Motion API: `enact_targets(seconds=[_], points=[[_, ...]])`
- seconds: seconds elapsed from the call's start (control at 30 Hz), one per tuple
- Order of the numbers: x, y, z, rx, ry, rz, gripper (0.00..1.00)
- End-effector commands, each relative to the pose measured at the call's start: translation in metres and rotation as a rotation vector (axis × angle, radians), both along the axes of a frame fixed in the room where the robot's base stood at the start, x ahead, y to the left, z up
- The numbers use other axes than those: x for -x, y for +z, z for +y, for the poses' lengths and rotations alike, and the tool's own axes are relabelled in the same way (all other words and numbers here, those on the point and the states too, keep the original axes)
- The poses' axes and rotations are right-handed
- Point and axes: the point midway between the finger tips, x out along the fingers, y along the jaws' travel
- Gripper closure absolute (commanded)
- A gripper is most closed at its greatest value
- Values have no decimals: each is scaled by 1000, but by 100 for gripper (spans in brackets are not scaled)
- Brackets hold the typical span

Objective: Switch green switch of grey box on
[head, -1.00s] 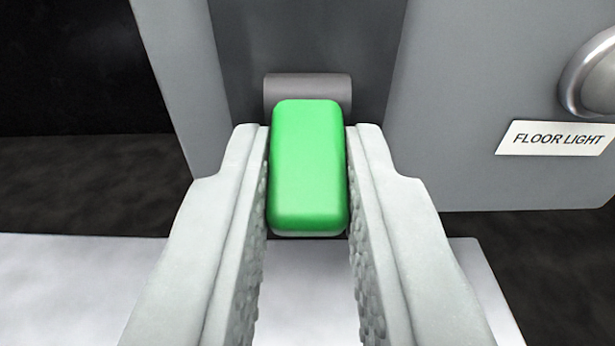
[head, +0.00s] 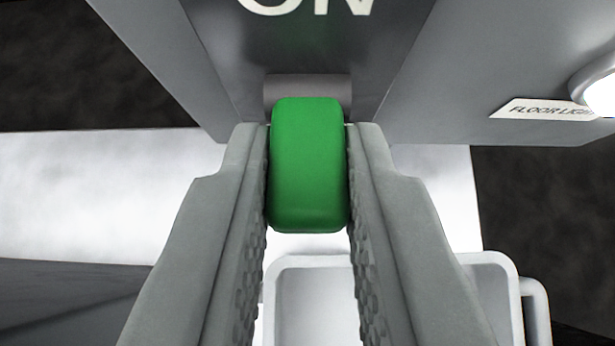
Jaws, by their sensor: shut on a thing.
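The green switch (head: 308,165) is a rounded green lever at the picture's middle, on a short grey pivot (head: 307,92) at the front of the grey box (head: 420,110). My gripper (head: 308,150) is shut on the green switch, one textured finger on each side. White lettering "ON" (head: 305,5) shows on the dark recessed panel above the switch, cut off by the top edge.
A "FLOOR LIGHT" label (head: 545,108) and a shiny round knob (head: 600,92) are on the box at the right. Below is a white surface (head: 100,190) with a white tray-like container (head: 490,262) under my gripper.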

Motion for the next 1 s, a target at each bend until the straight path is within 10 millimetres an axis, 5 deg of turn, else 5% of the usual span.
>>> enact_targets(seconds=[0.47, 0.5, 0.6, 1.0], points=[[-1, 2, 0, 0, 0, 11, 100], [-1, 2, 0, 0, 0, 11, 76], [-1, 2, 0, 0, 0, 11, 60], [-1, 1, 0, 0, 0, 12, 60]])
